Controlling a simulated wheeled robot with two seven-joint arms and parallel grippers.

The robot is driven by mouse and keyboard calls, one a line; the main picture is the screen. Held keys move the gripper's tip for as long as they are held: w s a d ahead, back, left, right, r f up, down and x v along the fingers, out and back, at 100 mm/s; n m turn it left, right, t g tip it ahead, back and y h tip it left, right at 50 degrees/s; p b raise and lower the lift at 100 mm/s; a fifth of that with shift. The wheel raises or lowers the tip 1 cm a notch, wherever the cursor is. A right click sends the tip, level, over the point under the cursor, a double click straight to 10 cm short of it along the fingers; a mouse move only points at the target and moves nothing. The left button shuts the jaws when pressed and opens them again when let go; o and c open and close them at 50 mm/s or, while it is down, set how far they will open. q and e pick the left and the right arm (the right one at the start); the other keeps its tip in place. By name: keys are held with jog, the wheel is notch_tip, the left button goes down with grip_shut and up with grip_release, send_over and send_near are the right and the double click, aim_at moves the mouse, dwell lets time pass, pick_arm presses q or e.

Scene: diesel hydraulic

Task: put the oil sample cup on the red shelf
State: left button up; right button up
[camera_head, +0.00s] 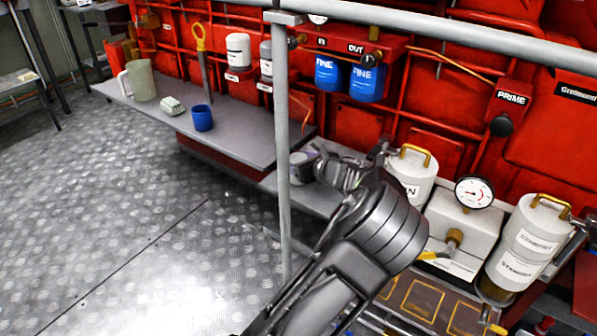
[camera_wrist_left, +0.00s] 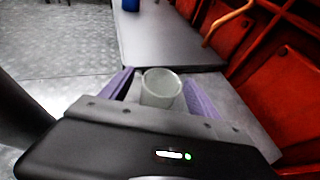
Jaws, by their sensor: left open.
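A pale translucent cup (camera_wrist_left: 161,90), which looks like the oil sample cup, stands upright between the purple fingers of my left gripper (camera_wrist_left: 160,92) in the left wrist view. The fingers are on either side of it; whether they touch it is hard to tell. In the head view my left gripper (camera_head: 306,163) is low over the lower grey ledge (camera_head: 268,184), and the cup is mostly hidden by it. The long grey-topped shelf (camera_head: 235,127) with a red underside is to the left and may be the red shelf. My right gripper is not in view.
The long shelf carries a blue cup (camera_head: 202,117), a small pale device (camera_head: 172,106) and a grey-green jug (camera_head: 141,80). A vertical grey post (camera_head: 282,120) stands left of my gripper. White canisters (camera_head: 414,172) and a gauge (camera_head: 474,193) are to its right.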

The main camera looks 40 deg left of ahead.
pick_arm(q)
jog(key=shift+c, duration=0.3)
grip_shut()
notch_tip(320, 180, up, 10)
jog(key=p, duration=0.3)
dwell(0.6)
dwell(0.5)
